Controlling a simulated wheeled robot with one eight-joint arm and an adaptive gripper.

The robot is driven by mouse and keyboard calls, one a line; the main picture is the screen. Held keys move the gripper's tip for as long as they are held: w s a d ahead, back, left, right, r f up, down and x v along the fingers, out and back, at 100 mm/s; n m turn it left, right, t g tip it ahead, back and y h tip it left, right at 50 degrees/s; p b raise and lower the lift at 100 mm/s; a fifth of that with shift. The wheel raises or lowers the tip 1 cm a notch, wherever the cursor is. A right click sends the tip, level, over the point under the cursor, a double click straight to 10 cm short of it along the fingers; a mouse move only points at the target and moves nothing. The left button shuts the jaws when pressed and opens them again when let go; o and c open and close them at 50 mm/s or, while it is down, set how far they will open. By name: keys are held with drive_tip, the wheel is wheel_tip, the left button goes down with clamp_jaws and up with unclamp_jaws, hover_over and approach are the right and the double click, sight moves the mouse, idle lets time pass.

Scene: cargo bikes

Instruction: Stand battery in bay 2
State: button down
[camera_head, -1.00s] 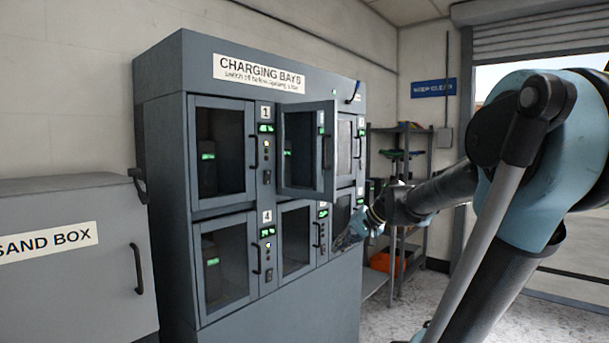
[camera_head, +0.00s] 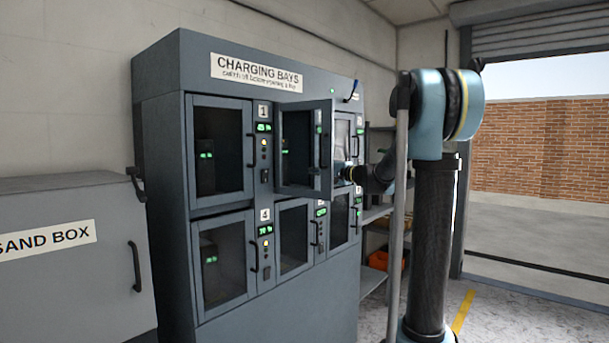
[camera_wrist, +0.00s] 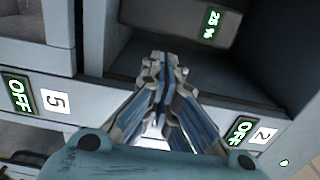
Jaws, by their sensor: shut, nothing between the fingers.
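The door of bay 2 (camera_head: 304,188) stands open in the head view. A green readout shows through its glass. In the wrist view, the dark battery (camera_wrist: 165,16) with a green 25 % display is inside the bay at the top; I cannot tell whether it stands upright or lies. My gripper (camera_wrist: 161,62) is shut and empty, its fingertips pointing into the bay opening, just short of the battery in the picture. The label 2 (camera_wrist: 262,135) and an OFF display (camera_wrist: 240,131) are beside it.
The charging cabinet (camera_head: 278,318) has other closed bays, some with lit batteries. The label 5 (camera_wrist: 56,102) and its OFF display (camera_wrist: 17,95) are left in the wrist view. A sand box (camera_head: 60,275) stands left, shelving (camera_head: 378,214) right. The open door is close to my wrist.

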drive_tip(key=x, duration=0.9)
drive_tip(key=shift+w+a, duration=0.1)
drive_tip(key=shift+s+a, duration=0.15)
drive_tip(key=shift+a, duration=0.65)
drive_tip(key=shift+s+a, duration=0.1)
drive_tip(key=shift+a, duration=0.7)
